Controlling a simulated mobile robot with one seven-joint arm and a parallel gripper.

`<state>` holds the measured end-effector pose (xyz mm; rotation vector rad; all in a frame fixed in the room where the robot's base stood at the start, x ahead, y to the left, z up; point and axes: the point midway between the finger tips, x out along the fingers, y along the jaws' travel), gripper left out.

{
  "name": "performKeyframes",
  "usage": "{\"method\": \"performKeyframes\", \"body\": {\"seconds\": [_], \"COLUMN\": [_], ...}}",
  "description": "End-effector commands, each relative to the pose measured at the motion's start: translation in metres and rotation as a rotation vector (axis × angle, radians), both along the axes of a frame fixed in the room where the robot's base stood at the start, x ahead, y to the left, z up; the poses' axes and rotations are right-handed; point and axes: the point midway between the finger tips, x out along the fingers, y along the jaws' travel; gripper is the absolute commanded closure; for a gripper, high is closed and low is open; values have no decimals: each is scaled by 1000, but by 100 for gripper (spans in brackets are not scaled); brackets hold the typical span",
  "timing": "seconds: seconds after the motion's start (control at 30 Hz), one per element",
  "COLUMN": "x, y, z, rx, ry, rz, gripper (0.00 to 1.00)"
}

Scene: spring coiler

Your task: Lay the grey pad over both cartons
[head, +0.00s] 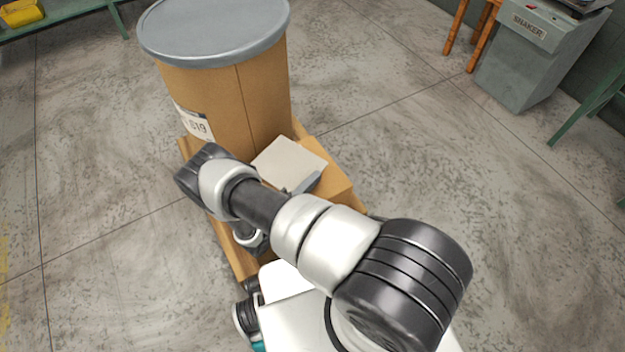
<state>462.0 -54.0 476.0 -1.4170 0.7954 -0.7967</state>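The grey pad (289,161) is a pale, flat square beside the foot of the big drum. It lies over or just above a brown carton (333,180), whose right part shows past the pad. I cannot tell whether the pad rests on it. A second carton cannot be made out; my arm covers the area to the left. My gripper (303,187) is mostly hidden behind my arm; only a small grey part shows at the pad's near edge. Whether its fingers are open or shut on the pad is not visible.
A tall brown drum (235,100) with a grey lid and a label stands right behind the pad, on a wooden base (226,245). A grey shaker cabinet (523,60) and a wooden stool (470,35) stand at the far right. The floor on both sides is clear.

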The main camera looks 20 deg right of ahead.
Motion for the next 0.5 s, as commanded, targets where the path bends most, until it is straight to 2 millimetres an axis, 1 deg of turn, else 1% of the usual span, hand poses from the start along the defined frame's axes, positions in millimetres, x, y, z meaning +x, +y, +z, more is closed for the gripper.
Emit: {"method": "performKeyframes", "body": {"seconds": [0.5], "x": [0], "y": [0], "z": [-7], "rx": [-1], "ry": [-1], "rz": [0], "gripper": [100]}}
